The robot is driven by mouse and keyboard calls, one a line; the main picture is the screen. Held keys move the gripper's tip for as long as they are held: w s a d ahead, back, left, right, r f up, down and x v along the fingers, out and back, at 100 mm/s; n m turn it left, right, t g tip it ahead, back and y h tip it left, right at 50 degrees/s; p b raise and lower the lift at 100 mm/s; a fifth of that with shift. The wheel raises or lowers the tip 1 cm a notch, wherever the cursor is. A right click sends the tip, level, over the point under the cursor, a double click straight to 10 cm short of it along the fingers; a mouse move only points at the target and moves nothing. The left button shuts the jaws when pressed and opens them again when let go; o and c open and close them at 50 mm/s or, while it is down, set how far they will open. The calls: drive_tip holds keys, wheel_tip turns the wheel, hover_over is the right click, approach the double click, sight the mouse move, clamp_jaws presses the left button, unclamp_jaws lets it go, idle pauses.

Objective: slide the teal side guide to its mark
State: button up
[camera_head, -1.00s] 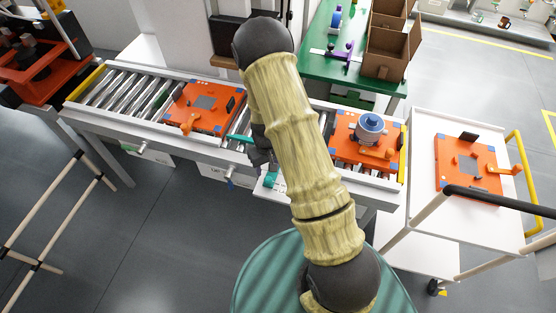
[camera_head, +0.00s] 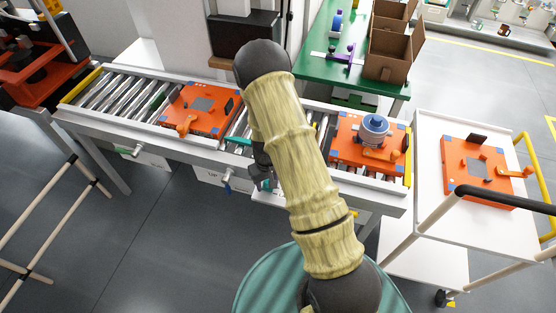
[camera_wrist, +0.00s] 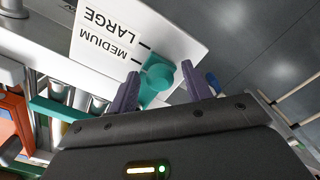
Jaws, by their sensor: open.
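The teal side guide shows as a flat bar (camera_wrist: 62,112) over the rollers and a rounded teal handle (camera_wrist: 158,76) at the conveyor's front edge. In the head view its bar (camera_head: 238,140) lies between two orange plates. My gripper (camera_wrist: 160,71) is open, with one dark finger on each side of the handle; contact is not clear. The white scale plate (camera_wrist: 115,35) carries the words LARGE and MEDIUM with black mark lines. The handle is near these lines, but its exact alignment cannot be told. In the head view my arm hides part of the gripper and guide.
An orange plate (camera_head: 199,108) sits on the rollers to the left. Another plate (camera_head: 345,153) with a blue-grey motor (camera_head: 375,130) sits to the right. A white cart (camera_head: 436,215) stands at far right. A knob (camera_head: 226,172) sticks out from the conveyor's front.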

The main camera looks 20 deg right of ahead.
drive_tip(key=shift+c, duration=0.4)
drive_tip(key=c, duration=0.9)
drive_tip(key=shift+s, duration=0.1)
drive_tip(key=shift+s+a, duration=0.1)
drive_tip(key=shift+a, duration=0.05)
drive_tip(key=shift+s+a, duration=0.6)
drive_tip(key=shift+s, duration=0.3)
drive_tip(key=o, duration=1.1)
drive_tip(key=shift+c, duration=0.2)
drive_tip(key=shift+w, duration=0.1)
